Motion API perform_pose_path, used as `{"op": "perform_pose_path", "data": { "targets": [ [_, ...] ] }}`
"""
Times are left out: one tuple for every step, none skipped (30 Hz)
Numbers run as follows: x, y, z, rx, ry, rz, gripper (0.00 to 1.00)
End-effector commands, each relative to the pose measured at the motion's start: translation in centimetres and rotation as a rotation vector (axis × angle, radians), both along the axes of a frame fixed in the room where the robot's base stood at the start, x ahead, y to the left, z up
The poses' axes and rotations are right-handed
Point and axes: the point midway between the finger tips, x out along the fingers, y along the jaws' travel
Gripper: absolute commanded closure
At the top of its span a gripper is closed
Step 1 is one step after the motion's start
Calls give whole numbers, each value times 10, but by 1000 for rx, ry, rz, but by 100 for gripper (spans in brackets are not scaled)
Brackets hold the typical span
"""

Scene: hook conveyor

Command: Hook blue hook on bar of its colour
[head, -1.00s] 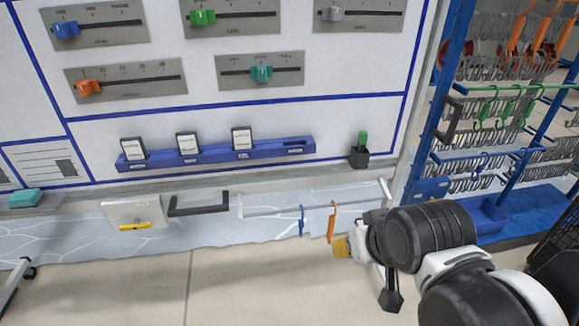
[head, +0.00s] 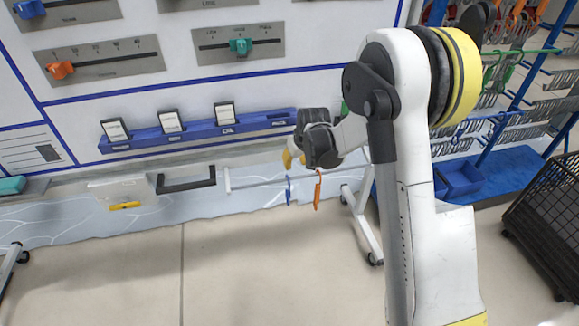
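The blue hook (head: 289,191) hangs from a white rail (head: 250,184) in the lower middle of the head view. An orange hook (head: 318,190) hangs just to its right. No hold on the hook is visible, and I cannot tell the finger opening. The blue-framed rack (head: 500,125) stands at the right with coloured hooks on its bars.
A wall panel with sliders and a blue card holder (head: 195,138) stands behind the rail. A black handle (head: 186,181) sits left of the rail. A black wire basket (head: 550,225) stands at the lower right. The floor in front is clear.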

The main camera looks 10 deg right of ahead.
Motion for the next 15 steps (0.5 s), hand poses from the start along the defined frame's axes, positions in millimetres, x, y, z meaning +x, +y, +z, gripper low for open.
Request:
{"op": "perform_pose_path", "data": {
  "targets": [
    [10,-1,-23,0,7,6,67],
    [14,-1,-35,0,12,10,67],
    [18,-1,-51,0,18,15,67],
    [21,-2,-62,0,22,19,67],
    [23,-2,-71,0,25,23,67],
    [25,-2,-82,0,29,26,67],
    [25,-2,-89,0,31,28,67],
    [26,-2,-95,0,33,30,67],
    [27,-2,-100,1,35,32,67],
    [28,-2,-104,0,36,33,67],
    [28,-2,-107,1,37,34,67],
    [29,-2,-111,1,37,34,67],
    [30,-2,-113,1,38,34,67],
    [31,-1,-117,1,38,34,67],
    [32,-1,-121,1,38,34,67]
  ]
}}
